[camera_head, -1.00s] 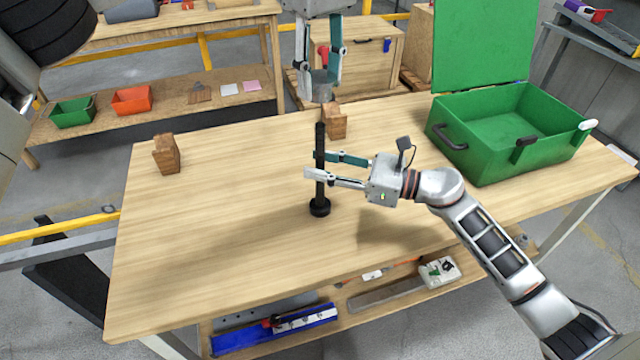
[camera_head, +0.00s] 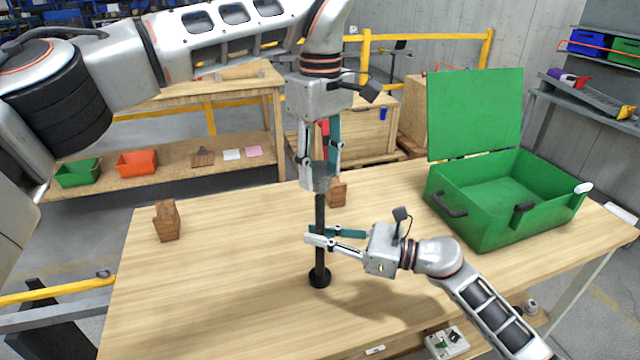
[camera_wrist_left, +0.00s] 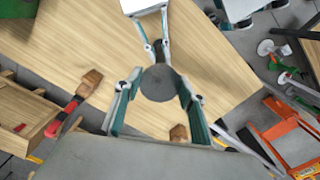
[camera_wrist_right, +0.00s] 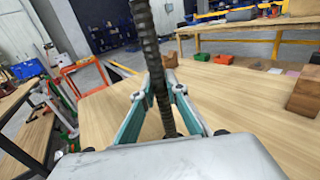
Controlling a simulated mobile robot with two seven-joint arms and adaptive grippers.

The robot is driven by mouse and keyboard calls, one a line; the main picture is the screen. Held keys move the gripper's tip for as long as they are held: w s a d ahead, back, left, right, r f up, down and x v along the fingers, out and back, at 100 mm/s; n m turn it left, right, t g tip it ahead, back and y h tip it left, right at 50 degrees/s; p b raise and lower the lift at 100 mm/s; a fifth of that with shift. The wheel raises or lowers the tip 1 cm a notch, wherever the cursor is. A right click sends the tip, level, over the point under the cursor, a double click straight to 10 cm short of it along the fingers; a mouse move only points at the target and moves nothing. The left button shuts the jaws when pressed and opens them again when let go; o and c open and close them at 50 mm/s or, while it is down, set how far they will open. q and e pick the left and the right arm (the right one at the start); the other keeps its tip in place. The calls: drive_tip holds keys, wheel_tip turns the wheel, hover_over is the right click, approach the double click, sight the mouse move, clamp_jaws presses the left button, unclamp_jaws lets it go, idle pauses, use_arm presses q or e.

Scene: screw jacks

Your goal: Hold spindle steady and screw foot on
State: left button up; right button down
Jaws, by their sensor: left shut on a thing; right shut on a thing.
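The dark threaded spindle (camera_head: 319,225) stands upright on its round black base on the wooden table. My right gripper (camera_head: 312,238) is shut around its middle; the spindle also shows between the fingers in the right wrist view (camera_wrist_right: 160,80). My left gripper (camera_head: 320,172) points down from above and is shut on the grey foot (camera_head: 321,177), which is at the spindle's top end. In the left wrist view the foot (camera_wrist_left: 160,83) is a round grey disc between the fingers. Whether the threads engage is hidden.
A wooden block (camera_head: 167,221) stands at the table's left, and another (camera_head: 337,193) stands just behind the spindle. An open green case (camera_head: 470,222) sits at the right.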

sight(320, 197)
use_arm(q)
drive_tip(key=shift+f, duration=0.8)
drive_tip(key=shift+f, duration=0.1)
drive_tip(key=shift+f, duration=0.75)
drive_tip(key=shift+f, duration=0.6)
drive_tip(key=m, duration=1)
drive_tip(key=o, duration=1.4)
